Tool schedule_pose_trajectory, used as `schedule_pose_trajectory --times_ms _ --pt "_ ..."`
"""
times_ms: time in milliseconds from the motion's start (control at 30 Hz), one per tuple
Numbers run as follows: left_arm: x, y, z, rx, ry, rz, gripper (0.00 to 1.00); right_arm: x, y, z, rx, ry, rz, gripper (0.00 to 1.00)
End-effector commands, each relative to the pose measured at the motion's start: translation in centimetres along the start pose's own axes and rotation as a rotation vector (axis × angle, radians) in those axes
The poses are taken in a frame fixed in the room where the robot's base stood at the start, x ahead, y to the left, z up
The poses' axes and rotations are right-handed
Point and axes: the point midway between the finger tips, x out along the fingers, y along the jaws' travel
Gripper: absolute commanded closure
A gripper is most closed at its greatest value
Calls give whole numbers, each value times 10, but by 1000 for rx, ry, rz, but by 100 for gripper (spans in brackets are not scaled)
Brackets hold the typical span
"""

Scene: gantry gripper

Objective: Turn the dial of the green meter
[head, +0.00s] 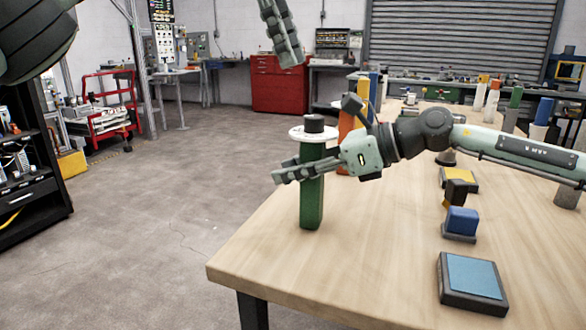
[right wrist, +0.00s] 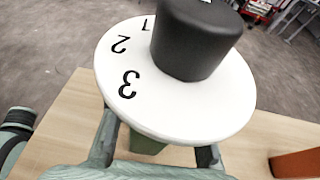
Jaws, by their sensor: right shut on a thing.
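The green meter (head: 312,205) is an upright green post at the near left corner of the wooden table. On top it has a white disc (head: 299,132) and a black dial knob (head: 314,123). In the right wrist view the white disc (right wrist: 205,115) shows the numbers 1, 2 and 3 beside the black knob (right wrist: 196,40). My right gripper (head: 290,173) is shut on the green post just below the disc; its fingers lie on either side. My left gripper (head: 292,58) hangs at the top of the head view, above and apart from the meter. Whether its fingers are parted is unclear.
An orange post (head: 346,128) stands just behind the green meter, with blue and yellow posts beyond. A blue pad (head: 473,277), a blue block (head: 462,221) and a yellow pad (head: 459,178) are at the right. The table front (head: 340,270) is clear.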

Motion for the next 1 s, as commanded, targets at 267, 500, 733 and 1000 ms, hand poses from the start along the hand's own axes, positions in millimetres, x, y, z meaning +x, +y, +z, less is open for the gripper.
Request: schedule_pose_trajectory --times_ms 267,500,733,1000 --pt "0 0 0 0 0 0 66 0 0 0 0 0 1 100" --pt "8 2 -5 -89 -45 -11 53 0 0 0 0 1 1 100" --pt "38 7 -20 -556 -252 -117 53 0 0 0 0 0 0 100" --pt "64 4 -41 -1283 -473 -450 53 0 0 0 0 0 0 100"
